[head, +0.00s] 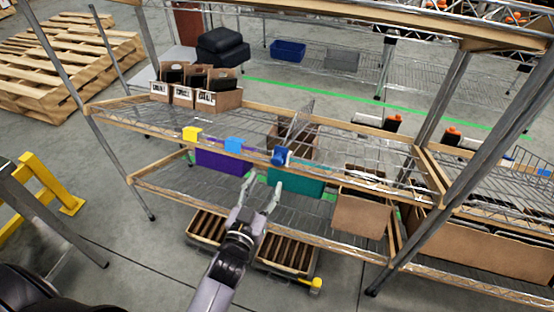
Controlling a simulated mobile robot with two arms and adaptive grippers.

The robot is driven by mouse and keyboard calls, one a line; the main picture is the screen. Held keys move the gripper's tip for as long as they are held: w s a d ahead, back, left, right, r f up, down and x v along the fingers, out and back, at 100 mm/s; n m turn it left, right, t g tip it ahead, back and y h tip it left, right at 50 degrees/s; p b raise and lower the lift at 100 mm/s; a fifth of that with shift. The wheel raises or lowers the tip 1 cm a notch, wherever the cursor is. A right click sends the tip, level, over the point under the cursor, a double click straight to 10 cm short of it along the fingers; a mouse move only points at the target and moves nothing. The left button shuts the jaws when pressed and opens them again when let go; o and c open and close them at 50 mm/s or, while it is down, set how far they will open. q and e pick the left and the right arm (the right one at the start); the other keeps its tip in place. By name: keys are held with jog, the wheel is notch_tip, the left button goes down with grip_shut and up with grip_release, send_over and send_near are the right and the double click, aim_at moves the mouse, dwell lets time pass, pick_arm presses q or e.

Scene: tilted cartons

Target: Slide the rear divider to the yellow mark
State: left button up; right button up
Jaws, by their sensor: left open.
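A yellow mark (191,133) sits on the front wooden rail of the upper wire shelf (140,112). To its right on the same rail are a light blue tag (234,145) and a darker blue piece (281,156). An upright wire divider (300,118) stands on the shelf behind the darker blue piece, right of the yellow mark, beside a brown carton (280,138). I cannot tell whether it is the rear divider. My left gripper (259,190) is open and empty, its fingers pointing up, in front of and below the rail, apart from the divider. My right gripper is out of view.
Several cartons with dark items (197,90) stand at the shelf's left. A purple bin (222,162) and a teal bin (297,182) show below the rail. A brown carton (362,212) is right of them. Metal posts (418,246) frame the rack.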

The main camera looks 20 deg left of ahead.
aim_at(276, 162)
pick_arm(q)
jog(key=w, duration=1)
jog(key=shift+d, duration=0.15)
grip_shut()
dwell(0.4)
